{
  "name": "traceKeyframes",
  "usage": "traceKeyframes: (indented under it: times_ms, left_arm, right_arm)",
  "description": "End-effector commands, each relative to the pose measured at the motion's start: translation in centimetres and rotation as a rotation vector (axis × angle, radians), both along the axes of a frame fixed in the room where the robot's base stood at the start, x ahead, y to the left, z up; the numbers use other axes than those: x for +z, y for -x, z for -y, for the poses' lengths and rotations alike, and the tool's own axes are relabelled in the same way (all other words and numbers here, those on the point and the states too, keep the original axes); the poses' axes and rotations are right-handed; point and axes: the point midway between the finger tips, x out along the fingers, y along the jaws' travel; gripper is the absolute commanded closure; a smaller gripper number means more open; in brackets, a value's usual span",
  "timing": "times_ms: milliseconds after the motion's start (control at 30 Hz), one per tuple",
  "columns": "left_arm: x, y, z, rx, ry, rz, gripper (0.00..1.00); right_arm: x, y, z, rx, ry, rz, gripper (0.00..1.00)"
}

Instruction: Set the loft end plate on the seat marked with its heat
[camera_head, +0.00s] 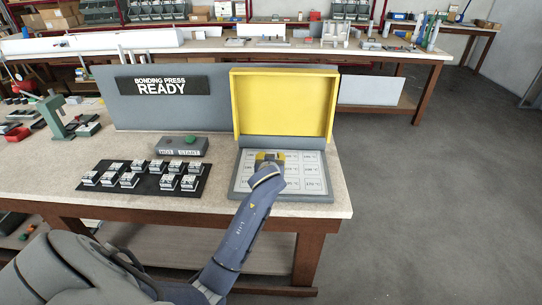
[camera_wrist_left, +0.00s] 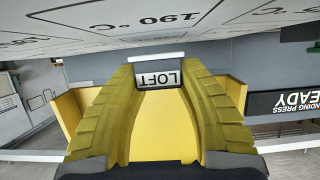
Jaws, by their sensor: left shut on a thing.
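My left gripper (camera_head: 269,159) is over the back-middle part of the seat board (camera_head: 243,187), a pale plate with outlined seats marked in °C. In the left wrist view, my left gripper (camera_wrist_left: 158,78) has its yellow fingers shut on the loft end plate (camera_wrist_left: 160,77), a small block with a white label reading LOFT, upside down there. My arm hides some seats, and I cannot tell whether the plate touches the board. My right gripper is not in view.
The yellow press lid (camera_head: 284,104) stands open behind the board. A black tray (camera_head: 150,185) with several labelled blocks lies to the left. A green hand press (camera_head: 55,117) stands farther left.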

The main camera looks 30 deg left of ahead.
Motion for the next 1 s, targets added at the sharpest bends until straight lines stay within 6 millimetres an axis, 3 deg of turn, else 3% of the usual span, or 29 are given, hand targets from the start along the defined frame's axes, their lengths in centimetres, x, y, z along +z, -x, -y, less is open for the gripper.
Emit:
traceKeyframes:
  times_ms: [1000]
  left_arm:
    - [-0.89,-0.01,-0.01,0.0,0.0,0.0,0.92]
  right_arm:
    - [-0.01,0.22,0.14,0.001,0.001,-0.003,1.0]
